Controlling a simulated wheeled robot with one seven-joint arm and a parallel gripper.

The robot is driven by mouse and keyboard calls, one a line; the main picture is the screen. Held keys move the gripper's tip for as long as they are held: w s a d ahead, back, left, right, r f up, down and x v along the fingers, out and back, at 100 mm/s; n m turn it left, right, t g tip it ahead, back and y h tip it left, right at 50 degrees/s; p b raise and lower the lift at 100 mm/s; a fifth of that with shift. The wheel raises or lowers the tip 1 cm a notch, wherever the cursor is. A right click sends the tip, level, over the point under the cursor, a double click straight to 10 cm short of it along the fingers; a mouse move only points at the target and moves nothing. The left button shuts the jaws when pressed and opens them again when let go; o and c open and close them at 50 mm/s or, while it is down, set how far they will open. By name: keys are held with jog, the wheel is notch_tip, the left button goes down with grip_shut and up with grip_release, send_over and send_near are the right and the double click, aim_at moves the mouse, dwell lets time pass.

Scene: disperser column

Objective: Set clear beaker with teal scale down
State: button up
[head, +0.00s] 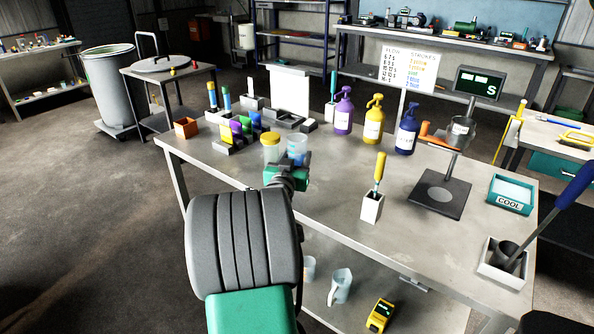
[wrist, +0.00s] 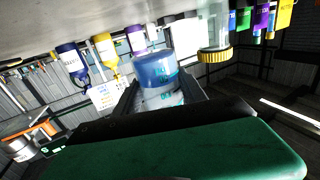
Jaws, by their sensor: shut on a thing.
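My gripper (head: 294,165) is shut on the clear beaker (head: 297,143), over the left part of the workbench (head: 330,180). The wrist view, where the bench appears at the top, shows the beaker (wrist: 158,72) between the two fingers (wrist: 160,98). It has teal marks on its wall and a blue band or contents at the end towards the bench. The beaker looks roughly upright. I cannot tell whether its base touches the bench. My gripper hides its lower part in the head view.
A yellow-lidded clear jar (head: 271,150) stands close to the beaker's left. Purple (head: 343,112), yellow (head: 373,120) and blue (head: 406,130) pump bottles stand behind to the right. A white holder with a yellow-handled tool (head: 372,205) is further right. Bare bench lies between.

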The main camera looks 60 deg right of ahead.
jog(key=shift+w+d+f, duration=0.25)
jog(key=shift+d+f, duration=0.15)
jog(key=shift+f, duration=0.1)
jog(key=shift+w+d+f, duration=0.2)
jog(key=shift+d+f, duration=0.2)
jog(key=shift+f, duration=0.05)
jog(key=shift+w+d+f, duration=0.1)
jog(key=shift+d+f, duration=0.05)
jog(key=shift+f, duration=1.55)
jog(key=shift+f+b, duration=0.1)
jog(key=shift+b, duration=0.2)
jog(key=shift+f, duration=0.15)
jog(key=o, duration=1.5)
jog(key=shift+c, duration=0.2)
